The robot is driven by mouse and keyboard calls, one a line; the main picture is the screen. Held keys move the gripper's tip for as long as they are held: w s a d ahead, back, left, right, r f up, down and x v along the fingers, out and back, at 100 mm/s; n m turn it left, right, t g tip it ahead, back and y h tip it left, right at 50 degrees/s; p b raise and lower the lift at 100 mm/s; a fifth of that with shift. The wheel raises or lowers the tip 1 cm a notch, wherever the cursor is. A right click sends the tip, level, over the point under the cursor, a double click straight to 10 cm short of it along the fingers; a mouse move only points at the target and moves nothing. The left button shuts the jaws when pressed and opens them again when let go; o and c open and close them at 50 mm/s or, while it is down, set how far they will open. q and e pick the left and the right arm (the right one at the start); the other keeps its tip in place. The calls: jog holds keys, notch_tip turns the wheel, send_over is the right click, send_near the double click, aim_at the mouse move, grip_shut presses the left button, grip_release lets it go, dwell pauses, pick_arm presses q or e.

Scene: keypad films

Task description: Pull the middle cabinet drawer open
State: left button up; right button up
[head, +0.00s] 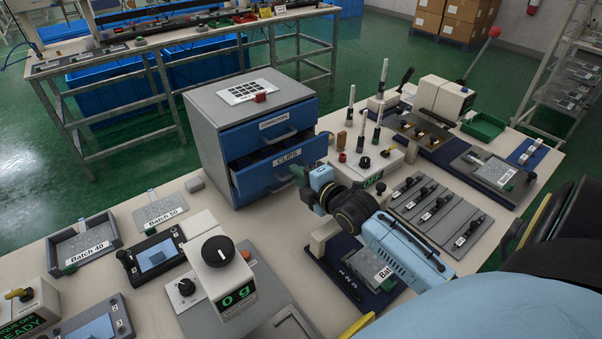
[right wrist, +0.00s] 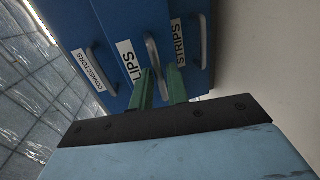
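The grey cabinet (head: 215,110) with blue drawer fronts stands on the workbench. Its middle drawer (head: 265,178), labelled CLIPS, stands partly out, with a dark gap above its front. The CONNECTORS drawer (head: 270,127) above it is flush. In the right wrist view the CLIPS drawer (right wrist: 118,25) sits between the CONNECTORS and STRIPS (right wrist: 190,20) drawers. My right gripper (head: 299,174) is at the CLIPS handle (right wrist: 153,55). Its green fingers (right wrist: 162,82) lie on either side of the handle and appear closed on it. The left gripper is not in view.
A grey scale with a black knob (head: 217,250) stands in front of the cabinet. Trays labelled Batch (head: 83,245) lie at left.

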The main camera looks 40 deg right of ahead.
jog(key=shift+o, duration=1.2)
jog(key=shift+s, duration=0.15)
jog(key=s+r, duration=0.1)
jog(key=s, duration=0.3)
jog(key=s+p, duration=0.1)
jog(key=s, duration=0.3)
jog(key=s+r, duration=0.1)
jog(key=s, duration=0.4)
jog(key=shift+a+r, duration=0.2)
jog(key=shift+r, duration=0.1)
